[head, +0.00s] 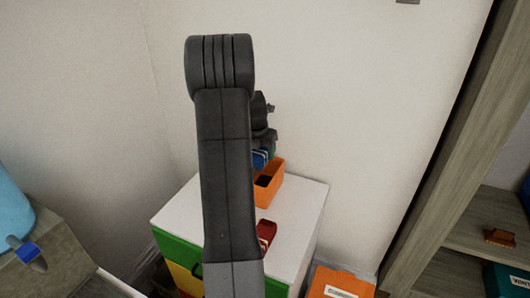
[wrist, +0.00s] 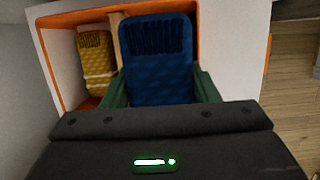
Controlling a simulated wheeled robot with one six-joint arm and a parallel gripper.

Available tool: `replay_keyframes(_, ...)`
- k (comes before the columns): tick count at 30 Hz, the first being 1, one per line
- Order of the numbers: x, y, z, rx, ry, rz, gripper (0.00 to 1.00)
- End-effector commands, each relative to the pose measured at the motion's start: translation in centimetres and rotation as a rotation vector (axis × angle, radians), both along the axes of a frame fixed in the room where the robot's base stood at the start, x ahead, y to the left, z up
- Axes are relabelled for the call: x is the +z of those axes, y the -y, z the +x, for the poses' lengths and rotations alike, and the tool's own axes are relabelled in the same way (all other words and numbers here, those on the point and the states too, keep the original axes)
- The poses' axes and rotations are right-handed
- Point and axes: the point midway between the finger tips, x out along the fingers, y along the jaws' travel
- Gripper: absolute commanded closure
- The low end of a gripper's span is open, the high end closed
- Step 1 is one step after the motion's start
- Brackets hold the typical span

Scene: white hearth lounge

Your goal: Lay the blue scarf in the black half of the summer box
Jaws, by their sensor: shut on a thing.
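My gripper (wrist: 160,88) has its green fingers shut on the folded blue scarf (wrist: 157,40), one finger at each side. In the head view the blue scarf (head: 260,159) shows just above the orange box (head: 269,194), partly hidden by my arm. The box stands on a white-topped cabinet and looks dark inside; no label on it shows. In the wrist view the orange-rimmed box (wrist: 47,62) has a pale wooden divider (wrist: 115,30). A folded yellow scarf (wrist: 96,55) lies left of the divider. The blue scarf hides the part right of it.
A red item (head: 266,233) lies on the cabinet top (head: 306,205) near the box. An orange labelled box (head: 325,277) stands lower, right of the cabinet. A wooden shelf unit (head: 440,160) is at the right, a wall close behind. A light blue object (head: 12,208) is at the left.

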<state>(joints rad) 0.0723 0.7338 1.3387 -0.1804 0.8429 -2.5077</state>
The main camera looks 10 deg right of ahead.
Motion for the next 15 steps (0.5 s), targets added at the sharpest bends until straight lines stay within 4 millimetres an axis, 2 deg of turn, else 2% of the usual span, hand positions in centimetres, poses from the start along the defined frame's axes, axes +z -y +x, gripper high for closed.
replay_keyframes(8,-0.4,-0.1,0.4,0.010,0.001,0.000,0.70)
replay_keyframes(15,-1.8,-0.1,0.4,0.009,0.000,0.000,0.70)
